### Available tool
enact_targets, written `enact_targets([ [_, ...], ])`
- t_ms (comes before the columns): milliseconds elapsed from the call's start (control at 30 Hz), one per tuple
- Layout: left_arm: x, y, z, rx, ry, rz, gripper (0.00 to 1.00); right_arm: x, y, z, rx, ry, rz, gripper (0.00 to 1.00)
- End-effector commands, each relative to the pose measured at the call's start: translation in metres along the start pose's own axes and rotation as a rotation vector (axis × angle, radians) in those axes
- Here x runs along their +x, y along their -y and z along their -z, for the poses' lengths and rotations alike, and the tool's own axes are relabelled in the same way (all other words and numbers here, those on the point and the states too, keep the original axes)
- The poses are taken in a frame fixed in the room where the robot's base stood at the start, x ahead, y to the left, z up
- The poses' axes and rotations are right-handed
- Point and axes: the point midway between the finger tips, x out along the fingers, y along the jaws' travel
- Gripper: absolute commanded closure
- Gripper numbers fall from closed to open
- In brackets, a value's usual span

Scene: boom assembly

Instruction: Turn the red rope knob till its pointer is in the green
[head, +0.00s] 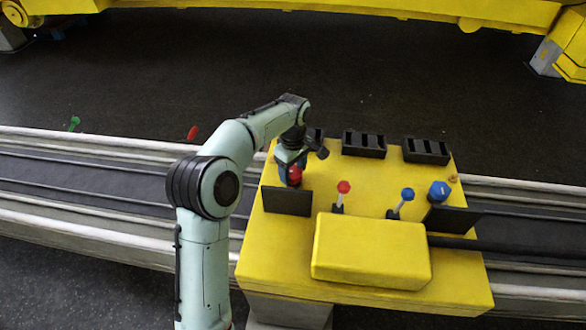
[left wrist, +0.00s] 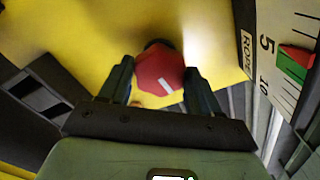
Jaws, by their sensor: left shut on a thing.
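The red rope knob (head: 295,175) sits at the left of the yellow console (head: 370,170). In the left wrist view the red knob (left wrist: 158,70) is six-sided with a white line on its face, slanting toward the lower right. My left gripper (left wrist: 160,76) is shut on the knob, a finger on either side. In the head view my left gripper (head: 291,171) comes down over it from behind. A white scale marked 5 and 10 (left wrist: 275,60), labelled ROPE, carries a green and red marker (left wrist: 296,63). The exact pointer reading is unclear. My right gripper is out of view.
A red-topped lever (head: 343,187), a blue-topped lever (head: 407,194) and a blue knob (head: 439,191) stand to the right of the red knob. A dark plate (head: 287,201) stands in front of it. Black slotted boxes (head: 364,144) line the console's back.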

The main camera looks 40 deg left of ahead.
Motion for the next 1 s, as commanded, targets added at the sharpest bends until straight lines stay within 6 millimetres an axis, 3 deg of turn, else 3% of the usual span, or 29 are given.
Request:
enact_targets([
  [367,-0.002,-0.001,0.000,0.182,-0.001,-0.001,0.68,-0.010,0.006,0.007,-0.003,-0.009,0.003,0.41],
  [1000,-0.003,-0.001,0.000,0.782,-0.002,-0.002,0.68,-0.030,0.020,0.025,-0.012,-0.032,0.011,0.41],
])
